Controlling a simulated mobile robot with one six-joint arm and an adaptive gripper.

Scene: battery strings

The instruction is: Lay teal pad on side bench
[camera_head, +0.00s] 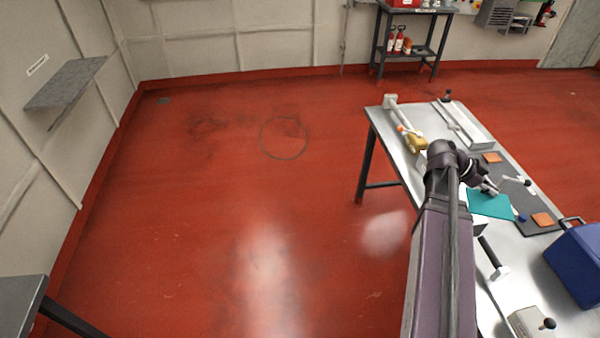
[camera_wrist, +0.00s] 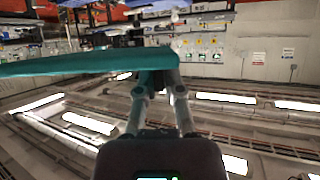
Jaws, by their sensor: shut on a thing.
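The teal pad (camera_head: 490,205) is a thin flat sheet, seen over the steel work table (camera_head: 395,125) at the right of the head view. My gripper (camera_head: 488,188) is shut on one edge of it. In the wrist view the teal pad (camera_wrist: 80,65) stretches left from the closed fingers (camera_wrist: 158,62). Whether the pad touches the table below cannot be told. A grey bench top (camera_head: 18,302) shows at the lower left corner of the head view, its surface bare where visible; I cannot tell whether it is the side bench.
The work table carries a dark mat, orange pads (camera_head: 542,219), a long pale tray (camera_head: 468,125), a yellow tool (camera_head: 416,145) and a blue box (camera_head: 578,262). A dark shelf stand (camera_head: 412,50) is at the back. The red floor (camera_head: 230,200) between is clear.

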